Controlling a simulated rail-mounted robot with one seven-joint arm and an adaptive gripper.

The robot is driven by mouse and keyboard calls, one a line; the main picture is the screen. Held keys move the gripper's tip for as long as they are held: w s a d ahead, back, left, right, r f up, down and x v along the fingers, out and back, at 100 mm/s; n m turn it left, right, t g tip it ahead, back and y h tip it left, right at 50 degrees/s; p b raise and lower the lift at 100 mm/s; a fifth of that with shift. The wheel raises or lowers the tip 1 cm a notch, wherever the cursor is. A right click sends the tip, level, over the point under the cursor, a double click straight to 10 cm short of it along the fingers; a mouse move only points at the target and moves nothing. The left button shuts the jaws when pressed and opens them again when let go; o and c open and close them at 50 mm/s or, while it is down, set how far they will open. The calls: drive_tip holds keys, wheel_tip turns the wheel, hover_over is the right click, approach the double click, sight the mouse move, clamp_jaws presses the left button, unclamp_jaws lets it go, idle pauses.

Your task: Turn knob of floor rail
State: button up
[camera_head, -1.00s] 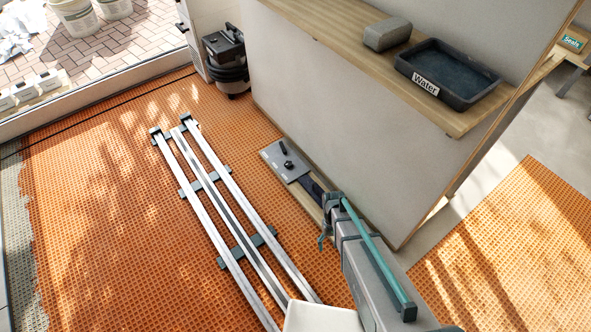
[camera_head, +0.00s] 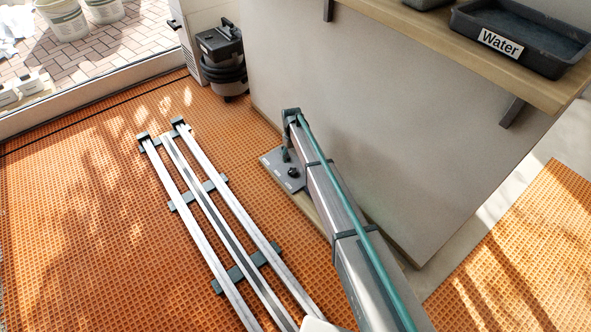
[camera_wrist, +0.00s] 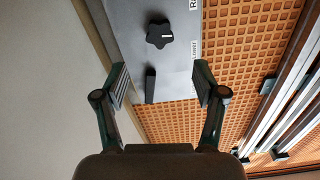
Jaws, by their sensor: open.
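The knob (camera_wrist: 160,34) is black and star-shaped, with a white mark on top. It sits on a grey plate (camera_wrist: 183,60) with printed labels along its edge. In the wrist view a short black lever or post (camera_wrist: 150,85) stands on the same plate, nearer to me. My gripper (camera_wrist: 160,82) is open, its fingers on either side of the lever and short of the knob. In the head view the knob (camera_head: 293,172) shows beside my arm on the plate (camera_head: 275,160); the plate is partly hidden by my arm. My gripper (camera_head: 288,148) is above the plate's far end.
Metal floor rails (camera_head: 215,220) on dark crosspieces lie to the left on the orange mat (camera_head: 75,230). A grey wall (camera_head: 400,130) stands close on the right, with a shelf (camera_head: 440,40) holding a water tray (camera_head: 525,40). A black vacuum (camera_head: 222,60) stands behind.

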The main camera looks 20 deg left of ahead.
sight(293, 171)
wheel_tip(293, 171, down, 10)
drive_tip(key=b, duration=0.3)
drive_tip(key=shift+f, duration=0.1)
drive_tip(key=c, duration=1.1)
drive_tip(key=shift+r+m+p, duration=0.35)
drive_tip(key=shift+m+p, duration=0.25)
drive_tip(key=shift+p, duration=0.45)
drive_tip(key=shift+c, duration=0.2)
drive_tip(key=shift+m+p, duration=0.5)
drive_tip(key=shift+p, duration=0.2)
drive_tip(key=shift+m+p, duration=0.8)
drive_tip(key=shift+f+m, duration=0.3)
drive_tip(key=shift+m, duration=0.2)
